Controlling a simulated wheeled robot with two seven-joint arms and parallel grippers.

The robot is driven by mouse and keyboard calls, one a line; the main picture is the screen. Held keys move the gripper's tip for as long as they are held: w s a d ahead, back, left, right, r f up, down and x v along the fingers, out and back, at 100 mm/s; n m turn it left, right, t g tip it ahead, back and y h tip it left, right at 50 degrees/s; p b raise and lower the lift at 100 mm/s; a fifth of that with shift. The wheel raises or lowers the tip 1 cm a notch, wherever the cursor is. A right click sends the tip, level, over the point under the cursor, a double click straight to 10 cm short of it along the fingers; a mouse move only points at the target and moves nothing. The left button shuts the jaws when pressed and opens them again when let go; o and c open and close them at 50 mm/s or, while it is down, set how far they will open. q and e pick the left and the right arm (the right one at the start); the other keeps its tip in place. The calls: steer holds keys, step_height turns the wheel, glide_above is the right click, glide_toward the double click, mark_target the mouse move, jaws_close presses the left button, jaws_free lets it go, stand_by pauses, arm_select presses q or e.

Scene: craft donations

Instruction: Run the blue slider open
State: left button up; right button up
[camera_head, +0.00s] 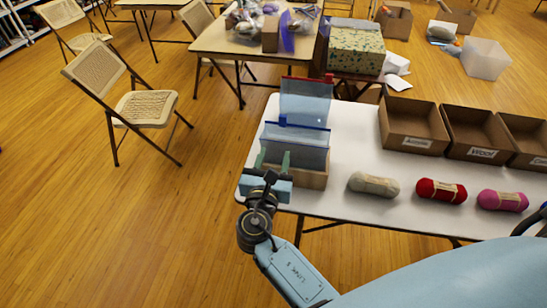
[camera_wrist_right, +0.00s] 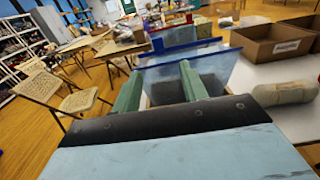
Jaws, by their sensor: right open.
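A clear pouch (camera_head: 300,157) with a blue top strip stands upright in a wooden holder (camera_head: 313,180) at the table's left end. Its blue slider (camera_head: 283,120) sits near the left end of the strip. In the right wrist view the blue slider (camera_wrist_right: 157,44) is beyond the fingertips, with a gap between. My right gripper (camera_head: 274,159) is open and empty, on the near side of the pouch and lower than the slider. Its two green fingers also show in the wrist view (camera_wrist_right: 160,74). My left gripper is out of view.
A second clear pouch (camera_head: 305,103) with a red strip and red slider (camera_head: 328,78) stands just behind. Grey (camera_head: 374,185), red (camera_head: 441,191) and pink (camera_head: 502,201) yarn lie to the right. Cardboard bins (camera_head: 413,141) stand behind them. Bare tabletop lies between.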

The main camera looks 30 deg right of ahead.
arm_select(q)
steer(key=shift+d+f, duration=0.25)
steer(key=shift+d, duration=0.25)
arm_select(e)
steer(key=v, duration=1.3)
steer(key=shift+s+a, duration=0.15)
steer(key=shift+a, duration=0.05)
steer(key=shift+r, duration=0.1)
